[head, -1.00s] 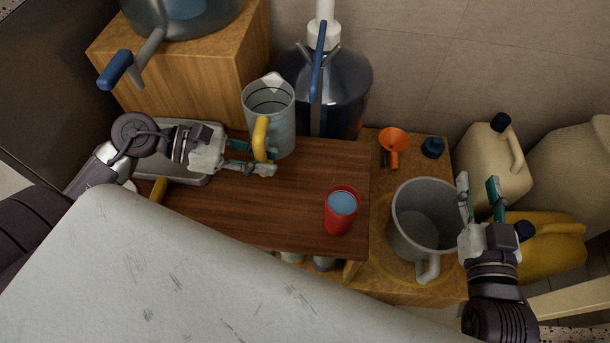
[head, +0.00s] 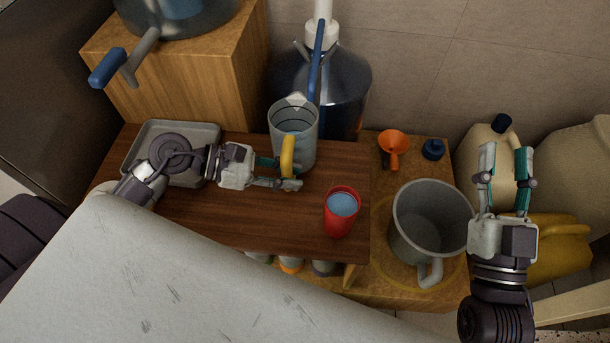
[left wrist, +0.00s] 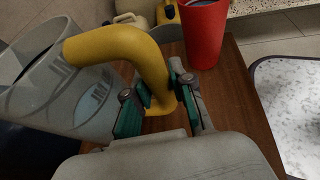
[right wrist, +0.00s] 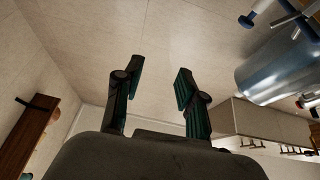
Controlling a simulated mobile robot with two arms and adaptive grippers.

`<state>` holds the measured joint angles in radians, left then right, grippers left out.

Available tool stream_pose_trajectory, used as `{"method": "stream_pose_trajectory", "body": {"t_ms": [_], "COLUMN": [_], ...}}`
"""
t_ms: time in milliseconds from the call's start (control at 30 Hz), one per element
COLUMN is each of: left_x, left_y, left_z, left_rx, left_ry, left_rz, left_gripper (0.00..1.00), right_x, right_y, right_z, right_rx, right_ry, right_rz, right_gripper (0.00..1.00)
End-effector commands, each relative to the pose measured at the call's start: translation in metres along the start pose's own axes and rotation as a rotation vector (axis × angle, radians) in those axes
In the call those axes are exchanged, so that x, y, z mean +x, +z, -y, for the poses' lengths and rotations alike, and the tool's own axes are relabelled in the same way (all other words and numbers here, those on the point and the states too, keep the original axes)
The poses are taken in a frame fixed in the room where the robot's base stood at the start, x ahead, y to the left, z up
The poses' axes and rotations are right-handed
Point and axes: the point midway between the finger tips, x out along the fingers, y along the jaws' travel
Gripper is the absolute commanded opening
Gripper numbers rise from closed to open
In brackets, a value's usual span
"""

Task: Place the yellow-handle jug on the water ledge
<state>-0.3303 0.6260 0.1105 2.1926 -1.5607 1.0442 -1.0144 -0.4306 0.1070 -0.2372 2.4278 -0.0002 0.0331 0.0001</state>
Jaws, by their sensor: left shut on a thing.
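The yellow-handle jug (head: 294,128) is a clear grey jug above the brown wooden board, in front of the large blue bottle. Its yellow handle (left wrist: 125,50) runs between the fingers of my left gripper (left wrist: 158,98), which is shut on it. In the head view my left gripper (head: 284,174) reaches the handle from the left. The jug looks upright; I cannot tell whether its base touches the board. My right gripper (head: 507,165) is open and empty, beyond the grey pitcher at the right. No ledge is clearly marked as the water ledge.
A red cup (head: 341,214) of water stands right of the jug. The large blue bottle (head: 344,88) stands behind. A grey pitcher (head: 427,205), orange funnel (head: 394,146) and blue cap (head: 433,149) are at right. A metal tray (head: 207,130) lies left. The board (head: 245,218) is bare in front.

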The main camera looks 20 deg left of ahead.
Motion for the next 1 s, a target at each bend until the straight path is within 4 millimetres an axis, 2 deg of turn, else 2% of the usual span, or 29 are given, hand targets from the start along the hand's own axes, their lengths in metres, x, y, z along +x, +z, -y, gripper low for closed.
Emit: {"method": "stream_pose_trajectory", "body": {"t_ms": [300,600,1000], "left_x": [0.032,0.035,0.035], "left_y": [0.016,0.003,0.002], "left_z": [0.0,0.0,0.0], "left_rx": [0.005,0.002,0.002], "left_ry": [0.0,0.002,0.001], "left_rz": [0.006,0.003,0.003], "left_gripper": [0.0,0.0,0.0], "right_x": [-0.001,-0.003,-0.004], "right_y": [-0.005,-0.03,-0.034], "right_z": [0.001,0.004,0.004], "right_rx": [0.002,0.008,0.009], "right_ry": [-0.001,-0.008,-0.009], "right_rz": [-0.032,-0.187,-0.21], "right_gripper": [0.4,0.4,0.4]}}
